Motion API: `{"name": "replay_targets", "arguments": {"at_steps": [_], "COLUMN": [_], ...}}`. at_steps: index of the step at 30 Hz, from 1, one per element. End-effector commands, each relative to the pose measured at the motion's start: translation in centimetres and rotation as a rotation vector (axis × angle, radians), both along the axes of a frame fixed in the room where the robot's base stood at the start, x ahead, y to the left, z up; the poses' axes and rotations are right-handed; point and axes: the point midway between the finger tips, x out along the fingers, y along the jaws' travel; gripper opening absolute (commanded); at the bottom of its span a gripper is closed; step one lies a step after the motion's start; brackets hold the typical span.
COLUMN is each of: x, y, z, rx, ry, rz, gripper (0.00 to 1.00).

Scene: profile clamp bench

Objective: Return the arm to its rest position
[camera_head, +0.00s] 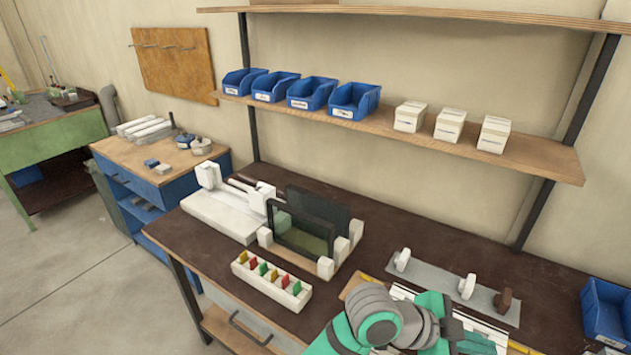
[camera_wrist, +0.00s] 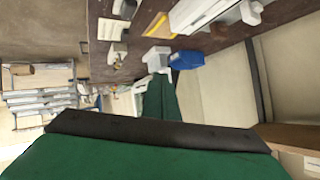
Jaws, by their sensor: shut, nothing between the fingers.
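My arm, green and grey, reaches in at the lower right of the head view, low over the front of the dark workbench (camera_head: 400,258). Its fingers cannot be made out clearly there. In the wrist view my gripper (camera_wrist: 160,88) shows as a narrow green shape beyond a broad green body with a black edge. It is shut and nothing is seen held in it.
Beside my arm lies a grey plate (camera_head: 438,283) with white clamps and a brown one. A blue bin (camera_head: 606,314) stands at the right. A white rack (camera_head: 272,285) with coloured tabs and a black-framed fixture (camera_head: 302,238) stand left. A shelf (camera_head: 540,163) with bins and boxes hangs behind.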

Motion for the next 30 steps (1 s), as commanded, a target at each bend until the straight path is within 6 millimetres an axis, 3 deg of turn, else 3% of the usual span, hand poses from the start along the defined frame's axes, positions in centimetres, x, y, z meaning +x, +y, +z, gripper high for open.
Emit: {"name": "replay_targets", "arguments": {"at_steps": [3,7,16,23,30], "x": [0.9,2.3,5.8,7.6,7.4], "y": [-1.9,-2.8,-1.4,2.1,6.9], "z": [2.0,3.9,5.3,2.9,-2.3], "rx": [-0.162,-0.325,-0.637,-0.806,-0.908], "ry": [0.037,0.083,0.206,0.296,0.363], "rz": [0.095,0.208,0.501,0.748,1.016], "gripper": [0.00,0.00,0.00,0.00,0.00]}}
